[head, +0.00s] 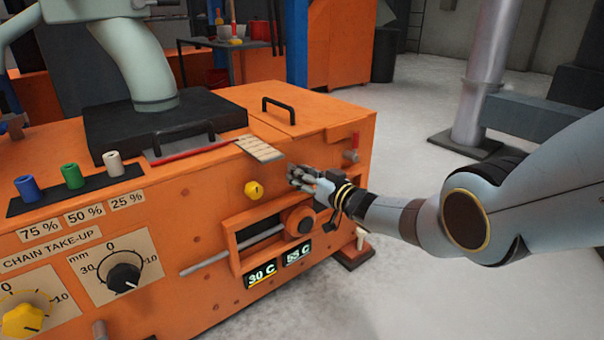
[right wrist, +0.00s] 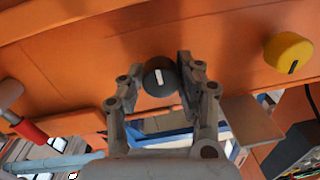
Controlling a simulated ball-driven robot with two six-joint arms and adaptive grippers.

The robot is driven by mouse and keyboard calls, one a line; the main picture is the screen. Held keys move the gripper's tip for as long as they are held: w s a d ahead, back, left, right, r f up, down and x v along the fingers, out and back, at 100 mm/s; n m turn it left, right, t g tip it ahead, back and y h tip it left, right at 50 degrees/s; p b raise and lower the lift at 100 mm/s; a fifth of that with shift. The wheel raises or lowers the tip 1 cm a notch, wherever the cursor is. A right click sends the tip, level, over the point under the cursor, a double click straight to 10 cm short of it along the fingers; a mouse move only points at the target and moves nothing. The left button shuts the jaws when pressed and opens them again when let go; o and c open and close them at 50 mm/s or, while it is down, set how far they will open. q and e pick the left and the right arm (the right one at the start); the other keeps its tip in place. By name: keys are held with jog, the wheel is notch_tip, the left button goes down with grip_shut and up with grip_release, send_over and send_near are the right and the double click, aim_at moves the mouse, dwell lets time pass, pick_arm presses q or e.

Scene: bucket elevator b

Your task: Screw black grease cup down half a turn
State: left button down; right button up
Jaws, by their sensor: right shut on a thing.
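My left gripper is not in view.
A tan ribbed plate (head: 260,148) juts out above the yellow cup. A red-handled fitting (head: 352,152) stands right of my gripper. Below are a slotted frame with a rod (head: 232,247) and temperature displays (head: 262,274). A black dial (head: 125,278) is at left.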

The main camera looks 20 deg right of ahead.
jog(key=shift+f, duration=0.2)
jog(key=o, duration=1)
jog(key=shift+d, duration=0.1)
jog(key=shift+o, duration=0.9)
jog(key=shift+r, duration=0.1)
jog(key=shift+s, duration=0.1)
jog(key=v, duration=1.2)
